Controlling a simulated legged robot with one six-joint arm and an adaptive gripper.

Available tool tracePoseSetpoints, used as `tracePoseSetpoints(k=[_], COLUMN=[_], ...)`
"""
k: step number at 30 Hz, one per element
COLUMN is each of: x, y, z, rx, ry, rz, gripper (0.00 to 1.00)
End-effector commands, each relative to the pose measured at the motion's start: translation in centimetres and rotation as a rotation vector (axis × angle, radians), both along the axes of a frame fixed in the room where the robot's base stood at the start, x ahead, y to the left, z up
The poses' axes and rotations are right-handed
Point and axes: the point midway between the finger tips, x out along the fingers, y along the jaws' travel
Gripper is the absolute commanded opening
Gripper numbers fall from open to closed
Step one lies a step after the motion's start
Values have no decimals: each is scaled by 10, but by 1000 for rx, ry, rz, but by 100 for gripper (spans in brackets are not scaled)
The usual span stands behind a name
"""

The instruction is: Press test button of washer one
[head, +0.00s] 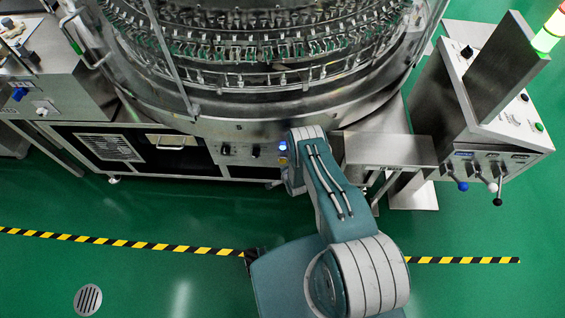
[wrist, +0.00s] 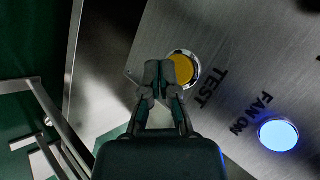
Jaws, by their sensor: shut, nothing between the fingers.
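The washer (head: 200,120) is a large round metal machine with rings of fittings at the top of the head view. In the wrist view, a yellow round button (wrist: 183,69) with a metal rim sits on a brushed metal panel, with the label TEST beside it. My gripper (wrist: 160,68) is shut and empty, its fingertips overlapping the left part of the yellow button in the picture. I cannot tell whether they touch it. In the head view my arm reaches to the washer's front panel, and the gripper itself is mostly hidden behind the arm.
A lit blue-white button (wrist: 278,134) labelled FAN ON is to the lower right in the wrist view. Dark knobs (head: 225,150) are on the panel left of my arm. A control console (head: 485,110) stands at right. Green floor (head: 130,215) is open in front.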

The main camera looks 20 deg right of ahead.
Motion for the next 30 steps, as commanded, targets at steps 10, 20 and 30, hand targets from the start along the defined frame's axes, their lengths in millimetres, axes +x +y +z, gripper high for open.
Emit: tracePoseSetpoints(k=[10,20,30], x=[-28,-47,-47], y=[10,15,15], z=[-1,0,0], rx=[1,0,0], ry=[3,1,1], rz=[1,0,0], gripper=[0,0,0])
